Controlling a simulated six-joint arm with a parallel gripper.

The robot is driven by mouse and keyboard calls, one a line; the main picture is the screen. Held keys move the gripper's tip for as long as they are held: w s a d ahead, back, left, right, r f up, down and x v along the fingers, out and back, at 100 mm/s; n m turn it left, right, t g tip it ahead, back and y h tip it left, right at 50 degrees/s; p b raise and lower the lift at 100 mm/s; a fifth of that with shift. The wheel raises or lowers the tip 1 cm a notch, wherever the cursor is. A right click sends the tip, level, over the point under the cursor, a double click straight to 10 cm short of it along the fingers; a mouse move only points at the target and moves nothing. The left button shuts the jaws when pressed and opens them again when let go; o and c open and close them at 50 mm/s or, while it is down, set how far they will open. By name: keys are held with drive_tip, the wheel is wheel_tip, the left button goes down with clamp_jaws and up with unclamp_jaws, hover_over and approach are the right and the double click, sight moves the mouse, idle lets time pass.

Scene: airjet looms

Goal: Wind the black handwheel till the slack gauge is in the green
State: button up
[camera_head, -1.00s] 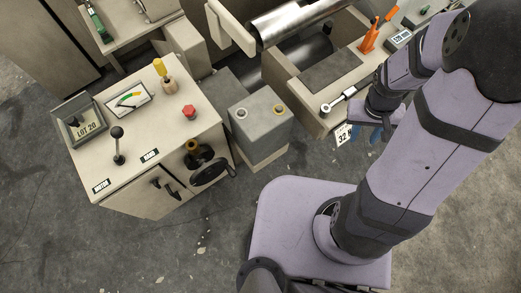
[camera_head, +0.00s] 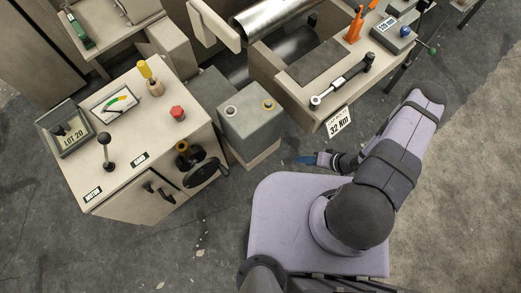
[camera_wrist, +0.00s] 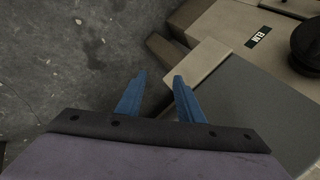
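The black handwheel (camera_head: 203,172) is on the front of the beige cabinet, low on its right side, below a brass-coloured fitting (camera_head: 184,150). The slack gauge (camera_head: 117,102) is a white dial with a coloured arc on the cabinet top; its needle is too small to read surely. My gripper (camera_head: 308,160) is to the right of the handwheel, apart from it, over the floor by the grey box. In the wrist view its two blue fingers (camera_wrist: 158,85) are spread with nothing between them.
A grey box (camera_head: 248,120) with two round caps stands between cabinet and gripper. A black-knobbed lever (camera_head: 107,150) and red button (camera_head: 178,113) are on the cabinet. A torque wrench (camera_head: 341,80) lies on the bench. A dark round part (camera_wrist: 308,42) shows in the wrist view.

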drive_tip(key=s+a+r+m+t+y, duration=0.1)
drive_tip(key=s+a+y, duration=0.2)
drive_tip(key=a, duration=0.2)
drive_tip(key=s+a+r+m+y, duration=0.1)
drive_tip(key=s+a+y, duration=0.25)
drive_tip(key=a, duration=0.25)
drive_tip(key=m+t+y, duration=0.2)
drive_tip(key=m+y, duration=0.1)
drive_tip(key=y, duration=0.2)
approach(227, 176)
drive_tip(key=shift+w+d+r+p, duration=0.15)
drive_tip(key=shift+d+p, duration=0.2)
drive_tip(key=shift+p, duration=0.05)
drive_tip(key=shift+a+g, duration=0.15)
drive_tip(key=shift+g, duration=0.25)
drive_tip(key=shift+n, duration=0.3)
drive_tip(key=shift+p+x, duration=0.95)
drive_tip(key=shift+x, duration=2.65)
drive_tip(key=shift+h+x, duration=0.25)
drive_tip(key=shift+x, duration=0.85)
drive_tip(key=shift+w+a, duration=0.1)
drive_tip(key=shift+w, duration=0.05)
drive_tip(key=shift+c, duration=0.7)
